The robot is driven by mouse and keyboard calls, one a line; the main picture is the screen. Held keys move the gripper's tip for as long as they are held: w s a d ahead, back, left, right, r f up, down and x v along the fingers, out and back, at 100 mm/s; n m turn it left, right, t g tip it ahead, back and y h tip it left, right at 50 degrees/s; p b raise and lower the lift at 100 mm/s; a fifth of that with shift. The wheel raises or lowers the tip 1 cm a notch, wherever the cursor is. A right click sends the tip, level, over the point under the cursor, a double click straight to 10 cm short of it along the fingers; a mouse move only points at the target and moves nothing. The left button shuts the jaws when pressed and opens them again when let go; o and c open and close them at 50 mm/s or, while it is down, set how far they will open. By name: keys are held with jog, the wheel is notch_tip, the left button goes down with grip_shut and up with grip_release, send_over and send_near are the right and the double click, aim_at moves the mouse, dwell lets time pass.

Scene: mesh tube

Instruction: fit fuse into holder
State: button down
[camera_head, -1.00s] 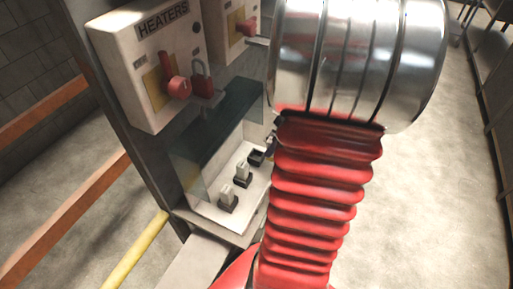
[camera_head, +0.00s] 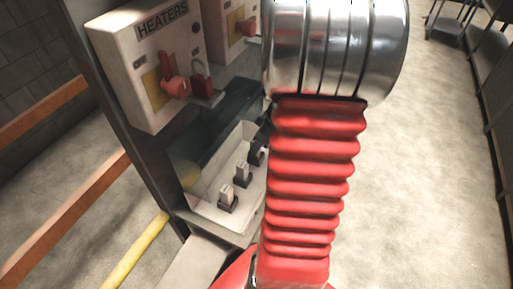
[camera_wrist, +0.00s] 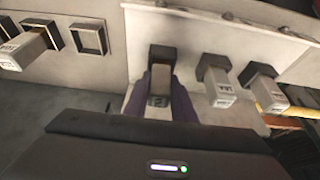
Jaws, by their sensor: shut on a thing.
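My gripper (camera_wrist: 160,88) has dark purple fingers in the wrist view. It is shut on a pale fuse (camera_wrist: 159,99), which is mostly between the fingers. A dark square holder (camera_wrist: 162,53) is directly beyond the fingertips, in line with the fuse. I cannot tell whether the fuse's far end is inside the holder or just in front of it. In the head view, the dark holder (camera_head: 255,156) and the fingertips meet beside my red arm, and the fuse is hidden there.
Two fuses sit in holders to the right, the nearer (camera_wrist: 216,86) and the farther (camera_wrist: 261,83). On the left panel are another fuse (camera_wrist: 27,45) and an empty square holder (camera_wrist: 88,38). A HEATERS switch box (camera_head: 150,65) and a clear cover (camera_head: 215,120) are above the fuse row.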

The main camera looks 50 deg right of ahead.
jog(key=shift+f, duration=0.5)
jog(key=c, duration=1.5)
grip_release()
jog(key=shift+f, duration=0.1)
jog(key=v, duration=1.2)
